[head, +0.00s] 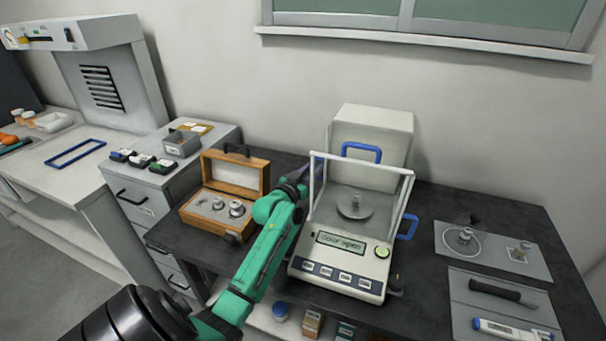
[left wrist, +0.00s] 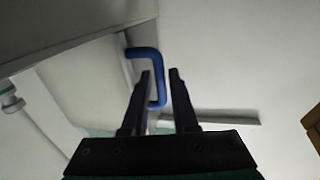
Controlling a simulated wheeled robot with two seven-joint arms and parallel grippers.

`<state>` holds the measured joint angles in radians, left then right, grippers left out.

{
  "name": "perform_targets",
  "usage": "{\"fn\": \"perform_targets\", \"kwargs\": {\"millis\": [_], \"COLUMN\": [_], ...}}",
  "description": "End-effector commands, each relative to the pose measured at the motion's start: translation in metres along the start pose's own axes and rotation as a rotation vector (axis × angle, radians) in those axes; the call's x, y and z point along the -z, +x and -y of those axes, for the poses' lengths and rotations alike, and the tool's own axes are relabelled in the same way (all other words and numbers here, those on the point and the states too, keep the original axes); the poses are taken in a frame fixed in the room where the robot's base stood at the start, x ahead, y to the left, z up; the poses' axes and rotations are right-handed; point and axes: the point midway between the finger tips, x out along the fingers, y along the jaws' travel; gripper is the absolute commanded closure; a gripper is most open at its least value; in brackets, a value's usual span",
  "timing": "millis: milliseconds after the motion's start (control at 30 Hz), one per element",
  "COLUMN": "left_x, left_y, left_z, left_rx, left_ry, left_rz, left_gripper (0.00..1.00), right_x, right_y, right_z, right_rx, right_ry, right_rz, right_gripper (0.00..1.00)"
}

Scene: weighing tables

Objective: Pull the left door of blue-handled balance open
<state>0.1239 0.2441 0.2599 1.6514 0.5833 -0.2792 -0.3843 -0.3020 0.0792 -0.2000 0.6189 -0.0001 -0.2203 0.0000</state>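The blue-handled balance (head: 340,240) stands on the dark table, with a glass-sided chamber and a metal pan (head: 355,207) inside. Blue handles show on its top (head: 361,150) and right side (head: 407,228). Its left side is partly hidden behind my left arm. My left gripper (head: 303,174) is at the upper left side of the balance. In the left wrist view my left gripper (left wrist: 160,72) is open, and a blue handle (left wrist: 155,65) shows partly between its fingers. I cannot tell whether they touch it. My right gripper is not in view.
An open wooden weight box (head: 236,190) stands close left of my forearm. A grey drawer cabinet (head: 150,195) is further left. Grey mats (head: 492,248) with a small dish, weight, dark tool and thermometer-like device lie at right. The wall is close behind the balance.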

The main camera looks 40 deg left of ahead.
Motion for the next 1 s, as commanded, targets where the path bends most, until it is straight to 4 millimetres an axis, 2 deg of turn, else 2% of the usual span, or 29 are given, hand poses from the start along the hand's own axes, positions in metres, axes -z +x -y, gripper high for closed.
{"fn": "perform_targets", "kwargs": {"millis": [167,400,533,700,1000], "left_x": [-0.004,-0.006,-0.004,-0.001,-0.001], "left_y": [-0.032,-0.098,-0.125,-0.138,-0.138], "left_z": [0.000,0.000,0.001,0.000,0.000], "left_rx": [0.001,0.001,0.001,0.001,0.001], "left_ry": [0.001,0.002,0.001,0.000,0.000], "left_rz": [0.003,0.006,0.005,0.002,0.002], "left_gripper": [0.73,0.73,0.73,0.73,0.73], "right_x": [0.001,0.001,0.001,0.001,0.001], "right_y": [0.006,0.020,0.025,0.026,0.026], "right_z": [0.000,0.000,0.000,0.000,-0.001], "right_rx": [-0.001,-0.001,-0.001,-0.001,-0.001], "right_ry": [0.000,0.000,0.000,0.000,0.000], "right_rz": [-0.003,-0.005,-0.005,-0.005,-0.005], "right_gripper": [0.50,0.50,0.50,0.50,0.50]}}
